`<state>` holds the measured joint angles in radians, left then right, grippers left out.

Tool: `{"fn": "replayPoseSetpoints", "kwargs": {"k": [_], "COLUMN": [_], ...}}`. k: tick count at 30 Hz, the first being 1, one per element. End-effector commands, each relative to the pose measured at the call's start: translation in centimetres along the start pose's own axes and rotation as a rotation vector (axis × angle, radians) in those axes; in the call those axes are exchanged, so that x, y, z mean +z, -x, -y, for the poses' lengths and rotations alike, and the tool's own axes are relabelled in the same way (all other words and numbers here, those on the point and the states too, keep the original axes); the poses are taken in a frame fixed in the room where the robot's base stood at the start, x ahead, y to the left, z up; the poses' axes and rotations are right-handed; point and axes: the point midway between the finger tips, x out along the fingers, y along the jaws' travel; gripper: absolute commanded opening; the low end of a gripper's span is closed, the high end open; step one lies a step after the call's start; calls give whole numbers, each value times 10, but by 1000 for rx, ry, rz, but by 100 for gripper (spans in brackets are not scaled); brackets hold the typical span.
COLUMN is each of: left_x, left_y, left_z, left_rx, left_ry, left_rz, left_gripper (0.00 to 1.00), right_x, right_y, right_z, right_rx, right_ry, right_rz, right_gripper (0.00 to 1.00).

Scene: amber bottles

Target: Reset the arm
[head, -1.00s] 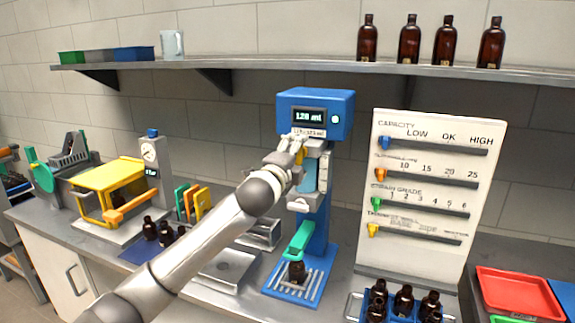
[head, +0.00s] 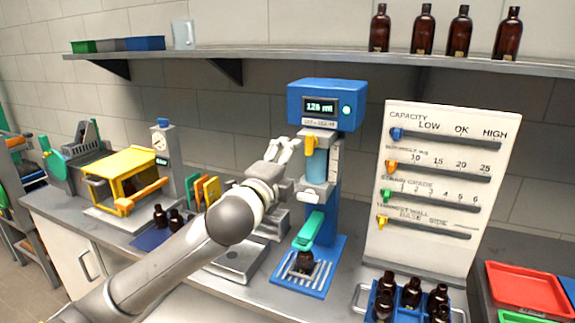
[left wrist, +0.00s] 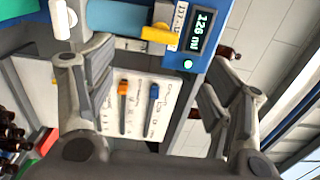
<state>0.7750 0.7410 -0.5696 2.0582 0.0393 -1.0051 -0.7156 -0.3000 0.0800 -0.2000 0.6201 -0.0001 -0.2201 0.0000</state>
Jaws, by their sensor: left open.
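My left gripper (head: 282,150) is in front and to the left of the blue dispenser (head: 318,92), apart from it and empty. In the left wrist view its two fingers (left wrist: 160,100) are spread wide with nothing between them. The dispenser's display (head: 320,105) reads 126 ml. Its yellow lever (head: 310,139) shows in the head view, and also at the top of the left wrist view (left wrist: 160,34). A small amber bottle (head: 304,262) stands on the dispenser's blue slotted base by the green part (head: 308,231). My right gripper is not in view.
A slider board (head: 440,180) stands right of the dispenser. Several amber bottles sit in a blue rack (head: 403,305) in front of it. A red tray (head: 527,291) is at the right. A yellow-framed device (head: 125,170) stands left. A shelf (head: 250,52) with tall bottles runs above.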

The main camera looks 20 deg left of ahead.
Motion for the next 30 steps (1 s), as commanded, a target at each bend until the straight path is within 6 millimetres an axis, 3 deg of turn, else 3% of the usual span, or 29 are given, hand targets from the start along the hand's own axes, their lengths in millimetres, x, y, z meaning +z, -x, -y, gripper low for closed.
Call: {"fn": "replayPoseSetpoints", "kwargs": {"k": [12, 16, 20, 23, 30], "left_x": [0, -5, -18, -30, -48], "left_y": [0, 3, 15, 34, 101], "left_z": [0, -16, -64, -114, -225], "left_rx": [0, 29, 122, 226, 482], "left_ry": [0, 32, 144, 271, 586], "left_rz": [0, -4, -5, 11, 118], "left_gripper": [75, 75, 75, 75, 75], "right_x": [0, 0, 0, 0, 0], "right_y": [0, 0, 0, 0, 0], "right_z": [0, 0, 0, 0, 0], "right_rx": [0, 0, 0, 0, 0], "right_ry": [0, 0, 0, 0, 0], "right_rz": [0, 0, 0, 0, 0], "right_gripper": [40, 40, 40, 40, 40]}}
